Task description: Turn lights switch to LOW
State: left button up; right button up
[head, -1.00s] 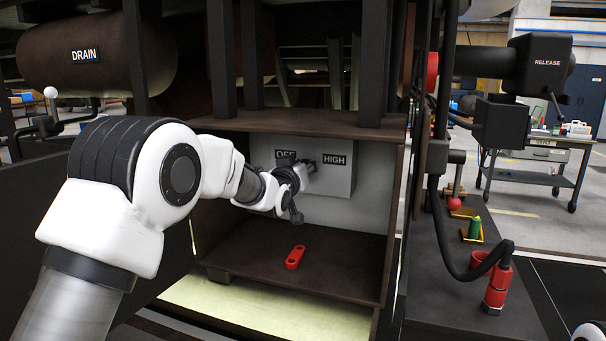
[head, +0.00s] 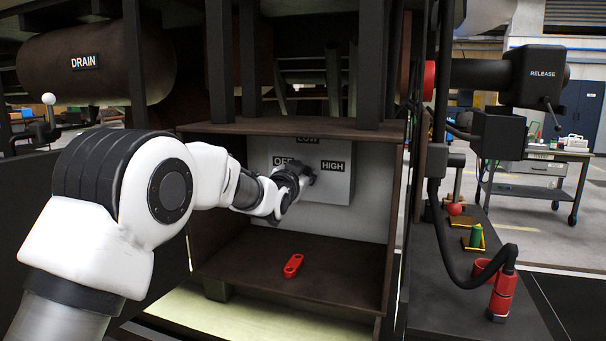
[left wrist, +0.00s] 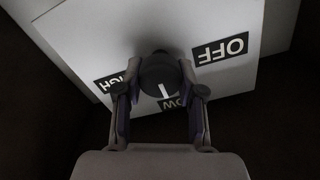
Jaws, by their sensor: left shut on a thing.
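The light-grey switch box (head: 338,188) is on the back wall of the open compartment, with labels OFF (head: 284,160), HIGH (head: 333,166) and LOW (head: 307,141), the last partly cut off by the upper shelf edge. My left gripper (head: 303,172) is at the box front and covers the switch in the head view. In the left wrist view the dark round knob (left wrist: 157,72) sits between the two fingers of my left gripper (left wrist: 158,84), which is shut on it. A white mark (left wrist: 164,91) on the knob points towards the LOW label. My right gripper is not in view.
A red piece with holes (head: 293,265) lies on the compartment floor (head: 340,285). The compartment's upper shelf (head: 350,130) and side walls enclose my left arm's reach. A side bench at right holds a black hose and red fitting (head: 502,293).

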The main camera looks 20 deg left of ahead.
pick_arm(q)
jog(key=shift+r, duration=0.25)
jog(key=o, duration=1.1)
jog(key=shift+o, duration=0.2)
jog(key=shift+w+f, duration=0.2)
jog(key=shift+f, duration=0.05)
jog(key=shift+s, duration=0.15)
jog(key=s, duration=1.1)
jog(key=shift+s+a, duration=0.25)
jog(key=shift+s, duration=0.1)
